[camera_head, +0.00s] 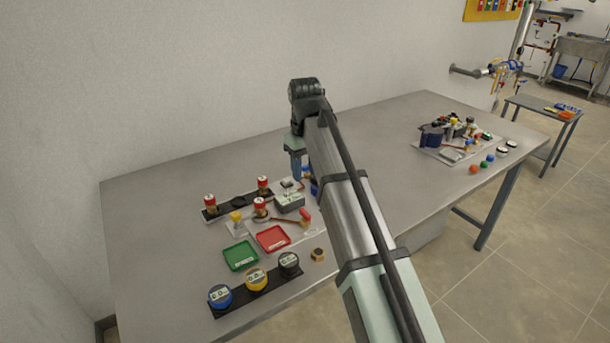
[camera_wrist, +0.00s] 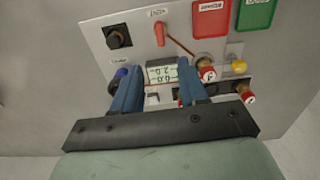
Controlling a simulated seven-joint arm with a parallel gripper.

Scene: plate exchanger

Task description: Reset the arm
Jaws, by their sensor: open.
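My gripper (camera_wrist: 160,88) is open in the wrist view, with its two blue fingers apart and nothing held between them. It points down above a grey panel (camera_wrist: 95,40). A small display box (camera_wrist: 162,73) shows between the fingers, below them. In the head view my gripper (camera_head: 296,168) hangs over the back part of the panel, close to the grey display box (camera_head: 290,203). My arm hides part of the table to the right of the gripper.
A green tray (camera_head: 240,256) and a red tray (camera_head: 273,238) lie in front. A black strip holds blue, yellow and black round pieces (camera_head: 256,280). Red-topped cylinders (camera_head: 210,204) stand on a back strip. Another cluttered board (camera_head: 458,142) is at the right. The table's left side is clear.

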